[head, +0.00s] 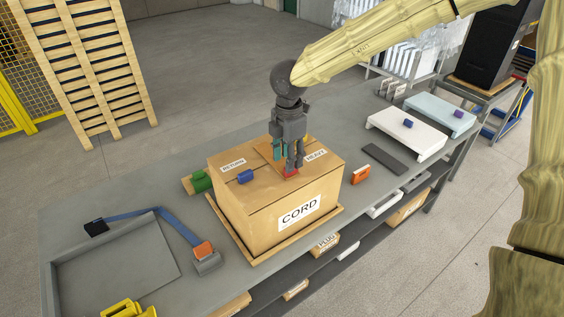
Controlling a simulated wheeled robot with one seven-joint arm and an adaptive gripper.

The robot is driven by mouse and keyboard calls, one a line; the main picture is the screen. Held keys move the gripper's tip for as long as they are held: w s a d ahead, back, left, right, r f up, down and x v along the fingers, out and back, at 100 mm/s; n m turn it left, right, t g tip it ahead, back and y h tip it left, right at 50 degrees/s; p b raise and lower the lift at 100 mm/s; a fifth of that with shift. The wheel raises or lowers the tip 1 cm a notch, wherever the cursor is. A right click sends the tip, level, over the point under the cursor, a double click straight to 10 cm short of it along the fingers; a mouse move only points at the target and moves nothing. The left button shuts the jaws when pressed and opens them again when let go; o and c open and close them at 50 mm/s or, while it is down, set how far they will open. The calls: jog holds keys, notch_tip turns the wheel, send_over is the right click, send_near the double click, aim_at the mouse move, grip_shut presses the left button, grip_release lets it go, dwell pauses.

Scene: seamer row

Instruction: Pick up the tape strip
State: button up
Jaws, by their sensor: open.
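My gripper (287,163) points down over the top of a cardboard box (262,215) labelled CORD, with its fingers apart. A small red piece (291,173) shows at its fingertips on the box top; I cannot tell whether they touch it. A long blue strip (152,212) lies on the grey bench to the left, with a black block at one end and an orange and grey piece near the other. I cannot tell which of these is the tape strip. A small blue block (245,176) sits on the box top, left of my gripper.
The box stands on a wooden base (240,246). A green piece (200,181) lies left of it, an orange block (361,174) right. A grey tray (173,248), yellow piece (127,308), dark flat bar (382,158) and white stand (425,143) occupy the bench (320,230).

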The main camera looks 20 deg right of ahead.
jog(key=shift+f+p, duration=0.7)
jog(key=shift+f, duration=1.45)
grip_shut()
